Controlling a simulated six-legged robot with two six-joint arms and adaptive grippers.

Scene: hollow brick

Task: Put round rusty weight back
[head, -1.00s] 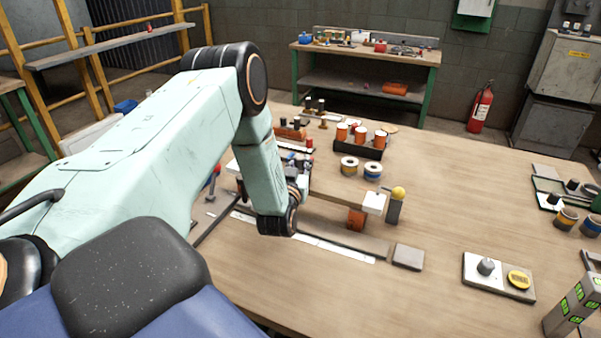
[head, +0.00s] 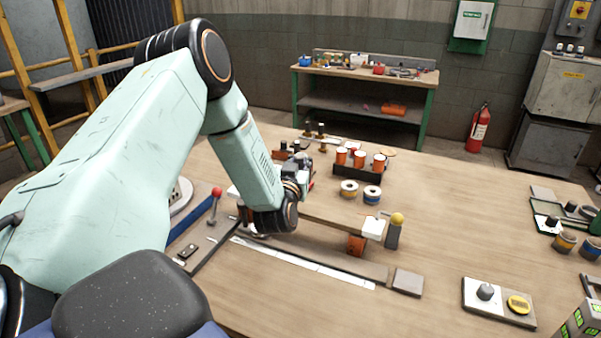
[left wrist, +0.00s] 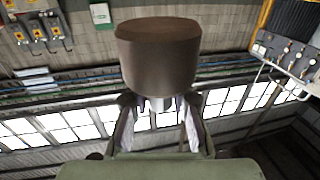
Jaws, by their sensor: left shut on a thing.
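The round rusty weight (left wrist: 158,55) is a dark brown cylinder with a flat face. In the left wrist view it sits at the ends of my left gripper's fingers (left wrist: 160,108), which are shut on it. In the head view my left gripper (head: 305,172) is mostly hidden behind my wrist, over the far left part of the workbench, and I cannot make out the held weight there. Small dark brown weights (head: 320,130) stand near the bench's far edge. My right gripper is in neither view.
A raised board with a white end block (head: 373,228) lies in front, near a yellow-knobbed post (head: 396,230). A red-knobbed lever (head: 215,200) stands left. The bench's middle right is clear.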

